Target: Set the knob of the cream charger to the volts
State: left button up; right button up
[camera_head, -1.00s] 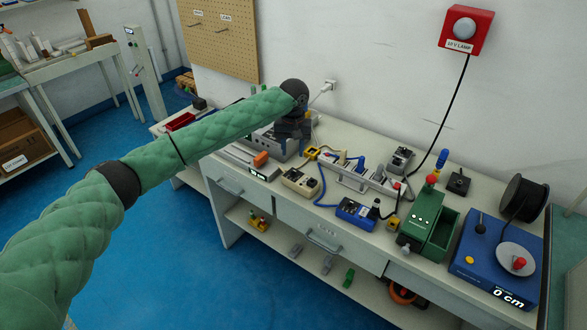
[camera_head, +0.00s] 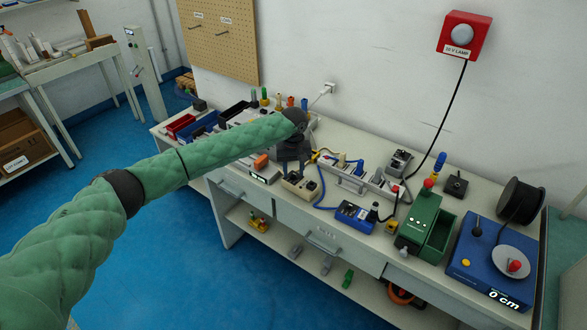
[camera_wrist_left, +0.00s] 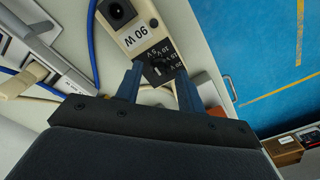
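The cream charger (camera_head: 294,187) lies on the bench, partly hidden behind my left gripper (camera_head: 297,170) in the head view. In the left wrist view the cream charger (camera_wrist_left: 134,38) shows a "90 W" mark, a round dark socket and a black knob (camera_wrist_left: 161,68) with volt marks around it. My right gripper is not in view.
A blue cable (camera_wrist_left: 91,45) runs beside the charger. On the bench, a blue meter-like box (camera_head: 355,214) and a grey power strip (camera_head: 352,184) stand to the right, and a small display box with an orange block (camera_head: 262,162) to the left. Open floor lies in front.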

pick_arm(q)
jog(key=shift+f, duration=0.35)
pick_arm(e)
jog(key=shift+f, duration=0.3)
pick_arm(q)
grip_shut()
